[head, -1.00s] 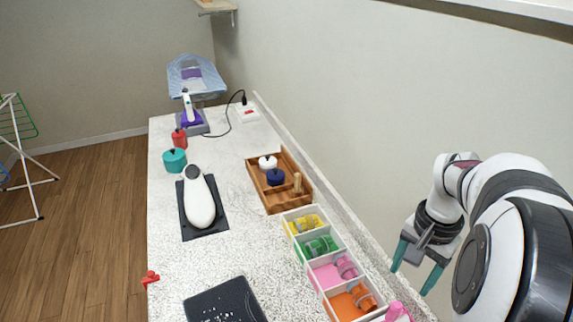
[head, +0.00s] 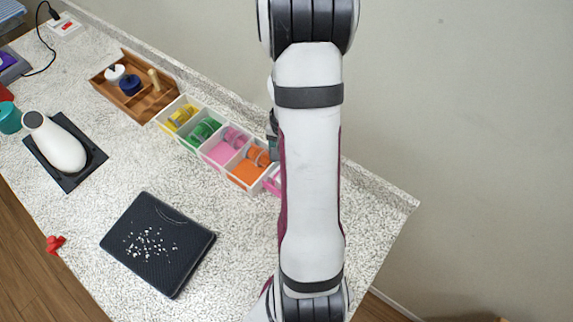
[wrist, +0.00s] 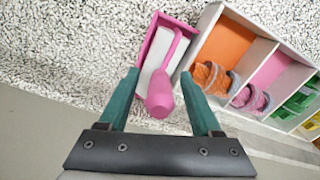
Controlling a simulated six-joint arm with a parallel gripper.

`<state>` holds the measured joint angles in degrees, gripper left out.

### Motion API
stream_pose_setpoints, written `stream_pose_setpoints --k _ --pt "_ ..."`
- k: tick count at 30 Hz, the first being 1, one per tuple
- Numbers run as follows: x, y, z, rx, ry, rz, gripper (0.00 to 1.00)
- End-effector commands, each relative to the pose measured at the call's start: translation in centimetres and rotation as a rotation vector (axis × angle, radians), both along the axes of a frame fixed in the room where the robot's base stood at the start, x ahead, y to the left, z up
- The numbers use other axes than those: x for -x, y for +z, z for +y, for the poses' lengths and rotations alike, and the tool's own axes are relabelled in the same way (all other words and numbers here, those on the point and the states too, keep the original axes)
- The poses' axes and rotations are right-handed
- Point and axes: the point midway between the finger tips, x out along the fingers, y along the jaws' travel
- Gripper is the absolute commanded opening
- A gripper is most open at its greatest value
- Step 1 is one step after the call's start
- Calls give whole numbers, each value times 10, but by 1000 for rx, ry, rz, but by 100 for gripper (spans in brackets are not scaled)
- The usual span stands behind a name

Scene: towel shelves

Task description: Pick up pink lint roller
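The pink lint roller (wrist: 160,97) shows in the wrist view, with its thick pink handle toward me. Its head end lies over a white sheet or roll in a pink open holder (wrist: 147,42). My gripper (wrist: 159,74) is open, with one teal finger on each side of the handle. I cannot tell whether the fingers touch it or how far above it they are. In the head view my arm hides most of the gripper and the roller; only a bit of pink (head: 272,181) shows beside the arm.
A white divided box (head: 190,147) with yellow, green, pink and orange rolls stands right beside the pink holder. A wooden tray (head: 125,95) stands behind it. A black board (head: 158,245) with white bits lies on the speckled counter (head: 95,195). A wall runs along the back.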

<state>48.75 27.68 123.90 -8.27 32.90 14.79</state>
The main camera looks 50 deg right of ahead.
Motion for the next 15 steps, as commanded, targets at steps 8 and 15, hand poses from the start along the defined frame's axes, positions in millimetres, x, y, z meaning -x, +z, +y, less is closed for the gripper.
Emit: stream_pose_setpoints --k 8,15 --pt "0 0 0 0 1 0 14" --pt "0 1 0 0 1 0 0"
